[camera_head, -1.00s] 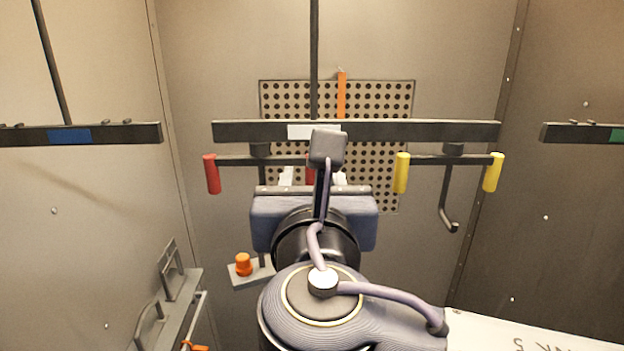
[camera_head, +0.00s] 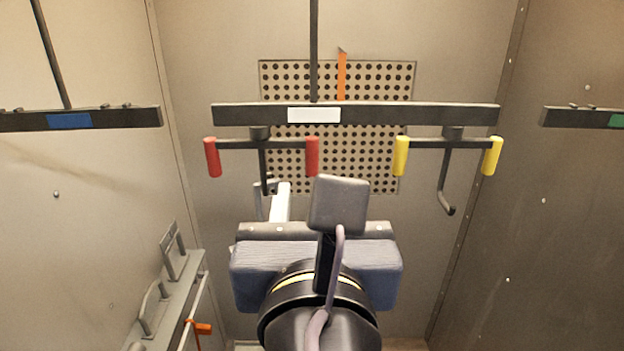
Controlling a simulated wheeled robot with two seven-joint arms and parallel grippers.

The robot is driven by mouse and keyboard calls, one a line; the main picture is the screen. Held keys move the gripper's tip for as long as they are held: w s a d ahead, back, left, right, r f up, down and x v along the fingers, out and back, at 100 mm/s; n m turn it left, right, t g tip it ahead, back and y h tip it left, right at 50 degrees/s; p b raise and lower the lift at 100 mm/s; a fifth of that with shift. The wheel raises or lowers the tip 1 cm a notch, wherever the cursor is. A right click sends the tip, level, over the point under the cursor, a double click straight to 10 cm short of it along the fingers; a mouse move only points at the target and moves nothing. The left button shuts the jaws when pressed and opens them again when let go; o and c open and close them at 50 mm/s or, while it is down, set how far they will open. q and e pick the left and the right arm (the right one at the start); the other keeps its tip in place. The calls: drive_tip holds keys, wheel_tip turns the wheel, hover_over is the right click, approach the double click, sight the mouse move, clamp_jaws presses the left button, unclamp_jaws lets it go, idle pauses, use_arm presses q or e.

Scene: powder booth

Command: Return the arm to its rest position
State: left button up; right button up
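My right gripper (camera_head: 283,202) is at the bottom centre, seen from behind with its blue-grey body and dark wrist toward me. One pale finger shows, pointing toward the back wall. The other finger is hidden behind the grey block on top of the wrist, so I cannot tell the opening or whether anything is between the fingers. The finger shows below the hanger with red grips (camera_head: 312,157); no contact is visible. My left gripper is not in view.
A dark crossbar (camera_head: 400,115) carries the red-grip hanger and a hanger with yellow grips (camera_head: 400,156). Behind is a perforated panel (camera_head: 375,90) with an orange strip (camera_head: 342,75). A grey ledge (camera_head: 165,300) with handles runs along the left wall. Side bars flank both edges.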

drive_tip(key=shift+s, duration=0.3)
drive_tip(key=w+d+f+m+g+h, duration=0.1)
drive_tip(key=w+d+f+m+g, duration=0.1)
drive_tip(key=d+f+m+g, duration=0.45)
drive_tip(key=w+d+f+m+g+h, duration=0.1)
drive_tip(key=w+d+f+m+g, duration=0.15)
drive_tip(key=d+f+m, duration=0.65)
drive_tip(key=s+d+f+m+g+y, duration=0.1)
drive_tip(key=s+f+m+y, duration=0.2)
drive_tip(key=s+f+m, duration=0.2)
drive_tip(key=s+d+f+m+g+y, duration=0.2)
drive_tip(key=s+f+m, duration=0.3)
drive_tip(key=f+m, duration=0.6)
drive_tip(key=m+y, duration=0.1)
drive_tip(key=m, duration=0.4)
drive_tip(key=shift+d+m, duration=0.25)
drive_tip(key=shift+m, duration=0.1)
drive_tip(key=shift+s+f, duration=0.1)
